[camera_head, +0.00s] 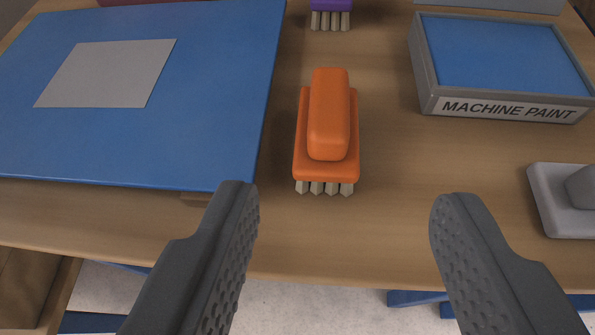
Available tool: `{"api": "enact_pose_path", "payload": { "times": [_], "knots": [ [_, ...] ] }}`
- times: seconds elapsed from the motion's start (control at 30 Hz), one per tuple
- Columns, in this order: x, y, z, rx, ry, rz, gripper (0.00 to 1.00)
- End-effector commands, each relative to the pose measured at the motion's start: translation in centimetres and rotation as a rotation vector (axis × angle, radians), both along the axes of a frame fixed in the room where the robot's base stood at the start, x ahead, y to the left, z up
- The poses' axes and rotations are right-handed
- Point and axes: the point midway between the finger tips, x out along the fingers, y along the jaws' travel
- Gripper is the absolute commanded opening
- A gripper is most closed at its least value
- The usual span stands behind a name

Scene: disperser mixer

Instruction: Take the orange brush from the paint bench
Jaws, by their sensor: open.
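The orange brush (328,130) lies on the wooden paint bench (390,215), bristles down, with its raised grip on top. Its pale bristles show at the near end. My gripper (347,200) is open, one dark finger at the left and one at the right, with nothing between the fingers. The brush is ahead of the fingertips, between them in the picture and a little left of their middle. I cannot tell how high the fingers are above the bench.
A blue board (210,120) with a grey patch lies close left of the brush. A purple brush (331,14) lies behind it. A machine paint tray (430,85) and a grey object (550,205) are at the right. The bench's front edge runs below the fingertips.

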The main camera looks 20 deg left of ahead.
Motion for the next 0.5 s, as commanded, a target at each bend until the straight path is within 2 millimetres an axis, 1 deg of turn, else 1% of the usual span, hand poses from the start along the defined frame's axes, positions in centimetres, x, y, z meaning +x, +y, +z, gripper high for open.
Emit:
{"api": "enact_pose_path", "payload": {
  "times": [0.17, 0.37, 0.5],
  "knots": [
    [1.1, 0.3, -1.1, 0.000, 0.004, 0.000, 0.49],
    [3.3, 1.0, -2.1, 0.001, 0.001, 0.000, 0.49],
    [4.8, 1.4, -3.2, 0.000, 0.004, 0.000, 0.49]
  ]
}}
